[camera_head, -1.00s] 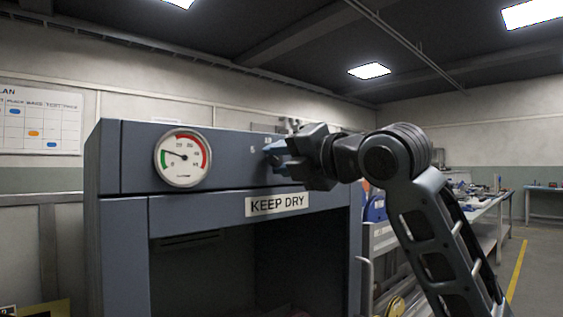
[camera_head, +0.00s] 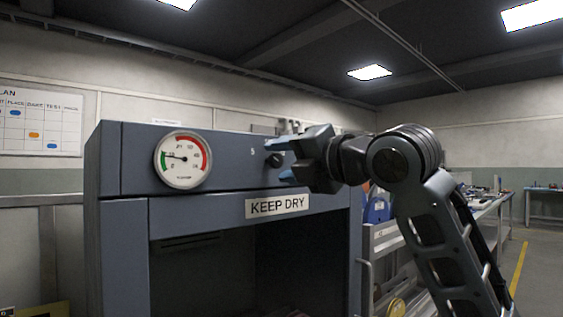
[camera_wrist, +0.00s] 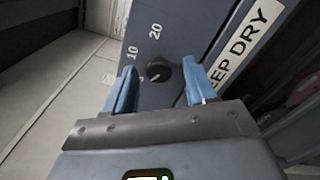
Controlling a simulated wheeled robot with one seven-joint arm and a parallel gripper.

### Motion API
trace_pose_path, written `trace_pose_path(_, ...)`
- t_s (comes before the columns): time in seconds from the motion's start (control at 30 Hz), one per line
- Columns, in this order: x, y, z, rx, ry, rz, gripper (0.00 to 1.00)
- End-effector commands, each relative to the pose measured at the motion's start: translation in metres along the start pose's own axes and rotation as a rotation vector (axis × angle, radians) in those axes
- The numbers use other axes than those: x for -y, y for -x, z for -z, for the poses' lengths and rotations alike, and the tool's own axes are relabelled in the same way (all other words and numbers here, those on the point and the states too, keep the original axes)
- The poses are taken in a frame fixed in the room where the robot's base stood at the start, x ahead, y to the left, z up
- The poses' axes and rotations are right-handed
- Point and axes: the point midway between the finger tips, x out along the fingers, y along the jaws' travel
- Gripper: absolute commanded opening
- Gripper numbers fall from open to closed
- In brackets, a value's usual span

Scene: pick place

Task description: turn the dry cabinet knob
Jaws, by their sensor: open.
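The dry cabinet (camera_head: 225,205) is blue-grey with a KEEP DRY label. Its small dark round knob (camera_head: 274,159) sits on the upper front panel, right of the gauge. In the wrist view the knob (camera_wrist: 161,74) has a pale pointer mark toward the lower left, with printed numbers 10 and 20 beside it. My gripper (camera_head: 285,160) is open in front of the knob, its blue fingertips just short of it in the head view. In the wrist view the knob appears between the fingers of my gripper (camera_wrist: 160,68), with gaps on both sides.
A round gauge (camera_head: 183,160) with a green and red scale is left of the knob; its needle points left. The cabinet's lower opening (camera_head: 215,270) is dark. A cart (camera_head: 385,240) and a bench (camera_head: 490,210) stand to the right.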

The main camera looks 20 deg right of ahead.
Motion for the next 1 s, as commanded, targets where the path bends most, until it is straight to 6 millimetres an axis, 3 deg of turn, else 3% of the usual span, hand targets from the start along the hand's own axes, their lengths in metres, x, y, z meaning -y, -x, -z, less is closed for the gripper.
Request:
trace_pose_path(0.2,0.000,0.037,-0.001,0.003,0.000,-0.001,0.56)
trace_pose_path(0.4,0.001,0.061,0.000,0.001,0.000,0.000,0.56)
trace_pose_path(1.0,0.001,0.067,0.001,0.000,-0.001,0.000,0.56)
